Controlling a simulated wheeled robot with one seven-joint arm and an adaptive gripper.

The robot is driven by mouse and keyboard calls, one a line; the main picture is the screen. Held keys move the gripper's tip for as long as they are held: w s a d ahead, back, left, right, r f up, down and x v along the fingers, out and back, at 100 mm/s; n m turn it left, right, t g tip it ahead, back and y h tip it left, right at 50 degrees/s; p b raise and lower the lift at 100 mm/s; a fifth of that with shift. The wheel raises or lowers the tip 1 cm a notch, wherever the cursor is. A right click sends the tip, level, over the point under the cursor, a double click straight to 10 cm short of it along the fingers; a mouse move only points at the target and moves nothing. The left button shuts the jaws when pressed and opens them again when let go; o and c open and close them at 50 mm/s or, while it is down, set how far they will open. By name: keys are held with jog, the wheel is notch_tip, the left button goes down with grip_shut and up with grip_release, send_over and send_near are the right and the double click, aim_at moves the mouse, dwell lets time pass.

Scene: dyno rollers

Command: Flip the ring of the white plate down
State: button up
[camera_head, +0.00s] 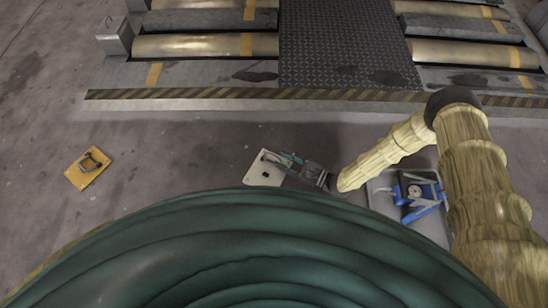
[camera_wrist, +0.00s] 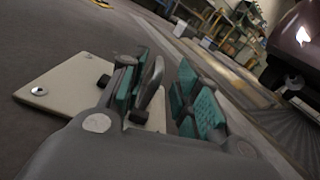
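The white plate (camera_head: 257,177) lies on the floor in front of the roller bed. It also shows at the left of the wrist view (camera_wrist: 75,78), with a bolt head near its corner. Its grey ring (camera_wrist: 152,84) stands up from the plate between my fingers, close to the left finger. My gripper (camera_head: 291,157) is over the plate's right side in the head view. In the wrist view my gripper (camera_wrist: 165,92) is open, with a clear gap between the ring and the right teal pad. The ring's lower part is partly hidden by the gripper.
A yellow plate (camera_head: 77,177) with a dark ring lies on the floor at the left. A grey tray (camera_head: 381,201) with a blue device (camera_head: 423,196) is at the right, beside my arm. The striped edge (camera_head: 200,93) of the roller bed runs behind. Floor between the plates is clear.

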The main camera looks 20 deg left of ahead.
jog(key=shift+w+a+b, duration=0.2)
jog(key=shift+a+b, duration=0.1)
jog(key=shift+a, duration=0.85)
jog(key=shift+w+a+b, duration=0.2)
jog(key=shift+a+b, duration=0.05)
jog(key=shift+a, duration=0.85)
jog(key=shift+c, duration=0.5)
grip_shut()
